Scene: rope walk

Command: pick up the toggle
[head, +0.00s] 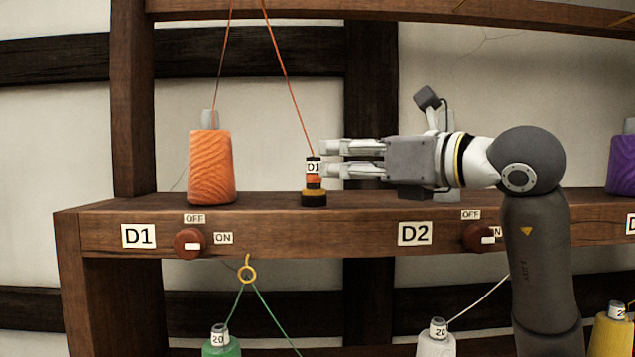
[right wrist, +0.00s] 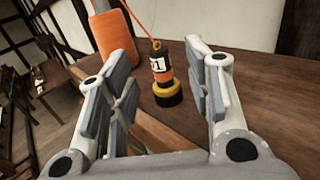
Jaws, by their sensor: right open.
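The toggle (head: 314,181) is a small upright peg with black and orange bands and a white D1 label. It stands on the wooden shelf, and an orange cord runs up from its top. My right gripper (head: 325,158) comes in from the right with its fingers pointing left, at the height of the toggle's upper part. In the right wrist view the gripper (right wrist: 162,100) is open, and the toggle (right wrist: 162,76) shows in the gap between the fingers, towards their tips. No finger clearly touches it. My left gripper is in neither view.
An orange spool (head: 211,168) stands on the shelf (head: 265,202) left of the toggle. Round red knobs (head: 188,243) sit on the shelf's front edge, beside OFF and ON labels. A wooden post (head: 132,95) rises at the left. The shelf between spool and toggle is clear.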

